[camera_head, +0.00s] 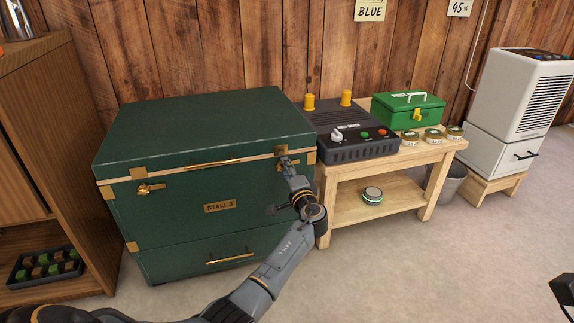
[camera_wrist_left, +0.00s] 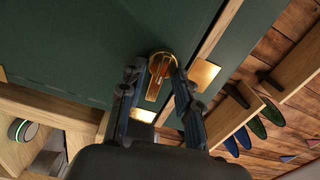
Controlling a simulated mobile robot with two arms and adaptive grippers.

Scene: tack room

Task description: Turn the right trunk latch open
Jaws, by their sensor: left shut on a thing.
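The green trunk (camera_head: 170,222) stands against the wall with its lid down. Its right latch is mostly hidden behind my left gripper (camera_head: 285,162) in the head view. My left gripper (camera_wrist_left: 158,78) is shut on this lever, one finger on each side. The left latch (camera_head: 150,188) is brass, its lever about level. A dark piece at the right edge of the head view may be part of my right arm; its fingers cannot be made out.
A wooden bench (camera_head: 412,158) stands right of the trunk, with a black control box (camera_head: 350,150) and a green case (camera_head: 408,112) on top. A wooden cabinet (camera_head: 35,85) stands close on the left. Floor in front of the bench is clear.

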